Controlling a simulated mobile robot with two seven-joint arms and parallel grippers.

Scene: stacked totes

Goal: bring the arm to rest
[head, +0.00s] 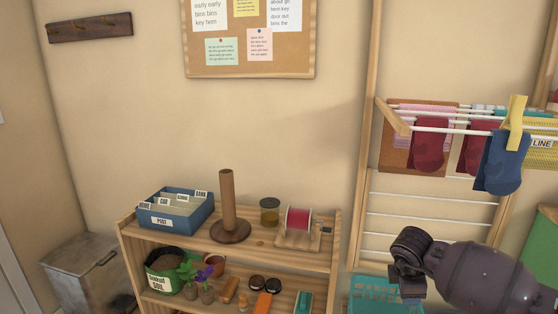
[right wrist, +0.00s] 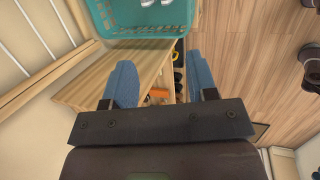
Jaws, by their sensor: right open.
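My right arm comes in from the right side of the head view, with its dark wrist above the teal basket (head: 368,284). In the right wrist view my right gripper (right wrist: 161,84) shows two blue fingers spread apart, with nothing between them. The gripper is empty. My left gripper is not in view.
A wooden shelf (head: 333,262) holds a blue file box (head: 185,222), a brown post (head: 228,200) and a red spool (head: 298,219). A drying rack (head: 368,150) with socks stands at the right. The basket also shows in the right wrist view (right wrist: 110,22), with white items inside.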

